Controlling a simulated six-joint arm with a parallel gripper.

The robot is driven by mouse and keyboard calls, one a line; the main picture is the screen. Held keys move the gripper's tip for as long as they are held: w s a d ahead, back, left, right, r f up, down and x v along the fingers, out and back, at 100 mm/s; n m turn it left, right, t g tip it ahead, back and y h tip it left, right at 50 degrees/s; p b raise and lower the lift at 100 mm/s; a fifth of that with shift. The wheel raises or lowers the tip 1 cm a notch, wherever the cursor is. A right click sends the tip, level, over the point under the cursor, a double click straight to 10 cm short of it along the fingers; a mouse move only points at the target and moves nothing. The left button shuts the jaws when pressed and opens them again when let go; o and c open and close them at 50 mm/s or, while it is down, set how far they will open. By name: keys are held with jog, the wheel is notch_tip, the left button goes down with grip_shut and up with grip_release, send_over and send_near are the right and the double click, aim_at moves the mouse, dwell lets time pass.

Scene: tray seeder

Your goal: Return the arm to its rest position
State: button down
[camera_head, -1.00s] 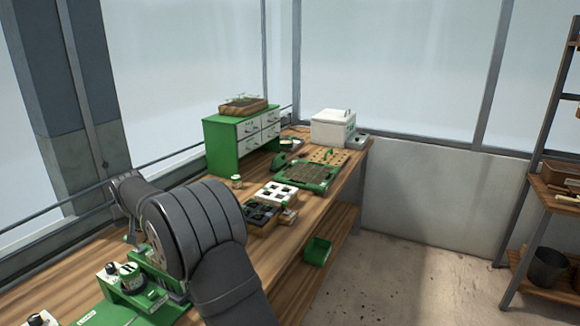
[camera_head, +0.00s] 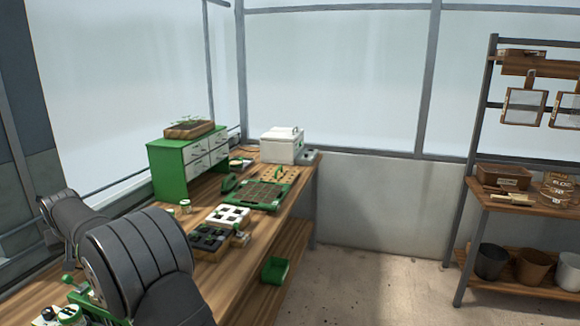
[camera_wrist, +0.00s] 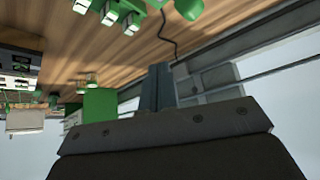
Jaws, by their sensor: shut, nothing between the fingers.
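My arm (camera_head: 140,262), dark grey and ribbed, is bent over the near left end of the wooden bench (camera_head: 222,282) in the head view. Its far end reaches left toward the window wall, and my gripper is not visible there. In the wrist view the dark gripper body fills the bottom, and my gripper (camera_wrist: 159,70) shows as two narrow dark fingers close together at the middle. The fingers are shut and hold nothing. The wrist view is upside down, with the bench at the top.
A green bin (camera_head: 275,271) sits below. A shelf rack (camera_head: 462,230) stands right. The floor between is clear.

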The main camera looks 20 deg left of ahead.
jog(key=f, duration=0.2)
jog(key=s+f, duration=0.1)
jog(key=f, duration=0.2)
jog(key=shift+f, duration=0.35)
jog(key=shift+w+r, duration=0.95)
jog(key=shift+w, duration=0.2)
jog(key=shift+w+r, duration=0.9)
jog(key=shift+w, duration=0.2)
